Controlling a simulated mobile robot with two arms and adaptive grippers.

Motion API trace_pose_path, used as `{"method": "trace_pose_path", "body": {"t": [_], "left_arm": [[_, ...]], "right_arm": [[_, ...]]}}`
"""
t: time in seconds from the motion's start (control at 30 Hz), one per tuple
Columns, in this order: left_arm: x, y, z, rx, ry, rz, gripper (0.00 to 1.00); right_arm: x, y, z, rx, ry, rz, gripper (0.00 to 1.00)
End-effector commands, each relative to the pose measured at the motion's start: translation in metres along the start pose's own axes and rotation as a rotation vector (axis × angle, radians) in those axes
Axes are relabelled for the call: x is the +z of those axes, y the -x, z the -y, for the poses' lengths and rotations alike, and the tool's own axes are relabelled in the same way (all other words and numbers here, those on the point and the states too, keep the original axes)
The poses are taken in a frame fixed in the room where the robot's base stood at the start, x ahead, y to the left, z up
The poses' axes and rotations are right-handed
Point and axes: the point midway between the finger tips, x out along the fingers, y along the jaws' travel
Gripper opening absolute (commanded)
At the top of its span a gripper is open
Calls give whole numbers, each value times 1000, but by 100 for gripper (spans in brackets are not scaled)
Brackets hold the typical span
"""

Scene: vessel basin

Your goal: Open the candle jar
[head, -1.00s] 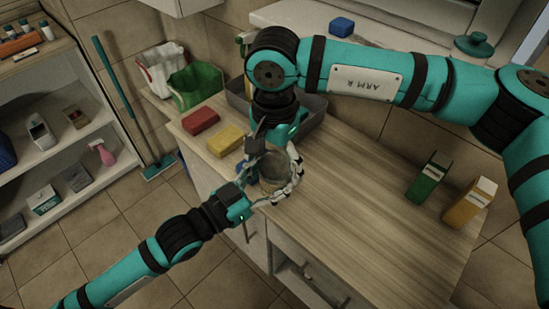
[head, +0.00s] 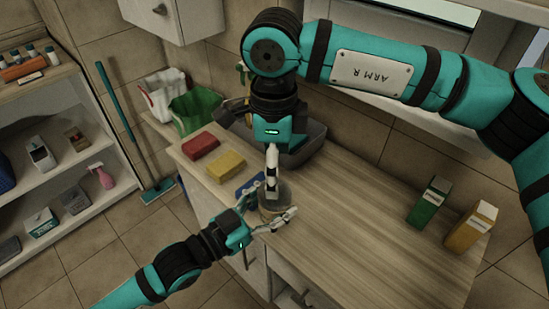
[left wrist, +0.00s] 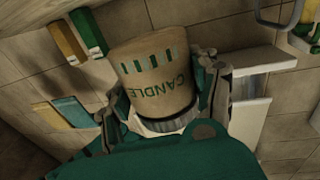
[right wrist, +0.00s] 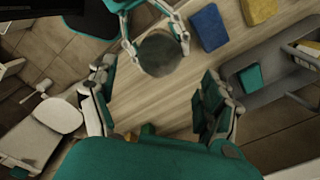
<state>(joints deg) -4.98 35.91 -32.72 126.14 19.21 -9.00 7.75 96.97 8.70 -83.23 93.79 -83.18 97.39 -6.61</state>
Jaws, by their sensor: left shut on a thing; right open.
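The candle jar (head: 274,202) stands on the wooden counter near its front edge. In the left wrist view the jar (left wrist: 160,88) is tan with green CANDLE lettering and a pale ridged band at one end. My left gripper (head: 266,213) is shut on the jar, a finger on each side. In the right wrist view the jar's round top (right wrist: 160,55) is dark grey, and the left fingers hold it. My right gripper (right wrist: 155,100) points down above the jar. It is open and empty, its fingers apart from the jar, which lies off to one side between them.
Red (head: 200,145), yellow (head: 226,166) and blue (head: 249,186) blocks lie left of the jar. A grey basin (head: 305,145) is behind. Green (head: 428,202) and yellow (head: 472,227) boxes stand on the right. The counter's middle is clear.

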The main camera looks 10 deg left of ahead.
Motion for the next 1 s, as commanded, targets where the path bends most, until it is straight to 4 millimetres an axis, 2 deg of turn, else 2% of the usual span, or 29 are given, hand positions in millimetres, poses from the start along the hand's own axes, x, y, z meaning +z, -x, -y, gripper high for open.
{"method": "trace_pose_path", "body": {"t": [0.1, 0.2, 0.4, 0.57, 0.8, 1.0], "left_arm": [[-1, 0, 0, 0, 0, -2, 0], [-1, 0, 0, 0, 0, -2, 0], [-1, 0, 0, 0, 0, -2, 0], [-1, 0, 0, 0, 0, -2, 0], [-1, 0, 0, 0, 0, -2, 0], [-1, 0, 0, 0, 0, -2, 0]], "right_arm": [[0, 6, 0, -2, -267, 0, 82], [0, 9, 0, 0, -446, 0, 82], [0, 11, 0, 1, -644, 0, 82], [0, 0, 0, 1, -676, 0, 82], [-1, -38, -1, 3, -674, -2, 82], [0, -61, 0, 1, -674, 0, 82]]}}
